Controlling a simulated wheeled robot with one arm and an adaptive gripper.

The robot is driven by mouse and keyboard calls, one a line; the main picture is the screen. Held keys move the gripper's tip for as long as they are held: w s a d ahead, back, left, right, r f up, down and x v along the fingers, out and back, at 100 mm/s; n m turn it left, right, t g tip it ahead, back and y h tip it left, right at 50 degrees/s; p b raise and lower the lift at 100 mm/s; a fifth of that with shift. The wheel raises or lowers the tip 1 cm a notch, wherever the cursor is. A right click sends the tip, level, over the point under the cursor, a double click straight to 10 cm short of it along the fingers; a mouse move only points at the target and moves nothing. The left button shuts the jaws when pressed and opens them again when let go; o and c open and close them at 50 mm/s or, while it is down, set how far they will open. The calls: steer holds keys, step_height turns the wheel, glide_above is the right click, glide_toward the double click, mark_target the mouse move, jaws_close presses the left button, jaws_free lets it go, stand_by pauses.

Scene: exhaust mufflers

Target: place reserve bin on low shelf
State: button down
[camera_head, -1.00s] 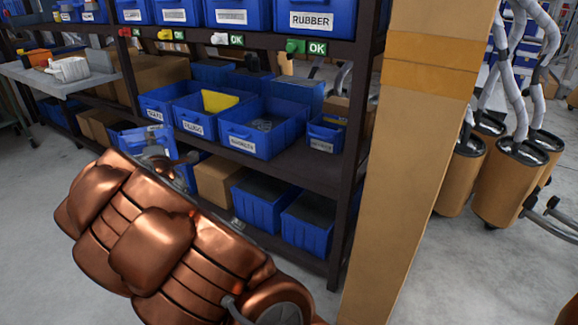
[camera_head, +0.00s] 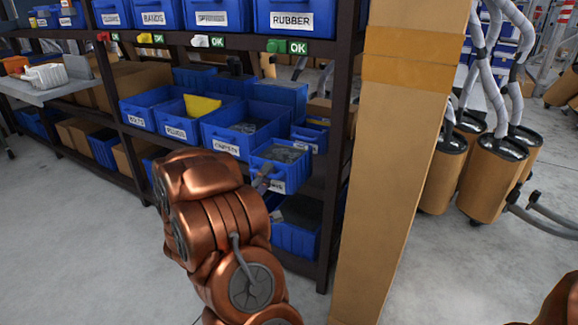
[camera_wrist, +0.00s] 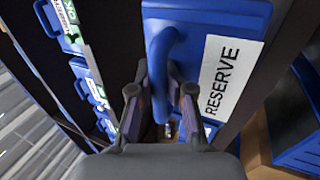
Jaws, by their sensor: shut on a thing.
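The blue reserve bin (camera_head: 281,168) holds grey contents and is in front of the middle shelf's right part in the head view. My gripper (camera_head: 263,183) is at its front side. In the wrist view, the white RESERVE label (camera_wrist: 222,80) and the curved blue handle (camera_wrist: 163,62) show close up. The gripper's fingers (camera_wrist: 162,100) are shut on the handle. The low shelf (camera_head: 312,262) is below, largely hidden by my arm and the bin. I cannot tell whether the reserve bin touches the middle shelf.
Blue bins, one with yellow contents (camera_head: 202,106), stand on the middle shelf. Other blue bins (camera_head: 296,238) and a cardboard box (camera_head: 128,155) are on the low shelf. A rack post (camera_head: 335,160) and a tan pillar (camera_head: 395,170) stand at right. Floor at left is clear.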

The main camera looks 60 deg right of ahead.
mark_target(281, 158)
steer(key=w+d+b, duration=0.1)
steer(key=w+d, duration=0.1)
steer(key=d, duration=0.3)
steer(key=w+d+f+b, duration=0.1)
steer(key=d, duration=0.3)
steer(key=w+d+b, duration=0.2)
steer(key=d, duration=0.3)
steer(key=shift+w+d+f, duration=0.2)
steer(key=shift+w+d, duration=0.1)
steer(key=shift+f+b, duration=1.2)
steer(key=shift+f, duration=0.7)
steer(key=c, duration=1)
jaws_free()
steer(key=shift+r, duration=0.1)
steer(key=p+v, duration=0.3)
steer(key=v, duration=0.8)
steer(key=shift+a+p, duration=0.3)
steer(key=shift+a, duration=0.1)
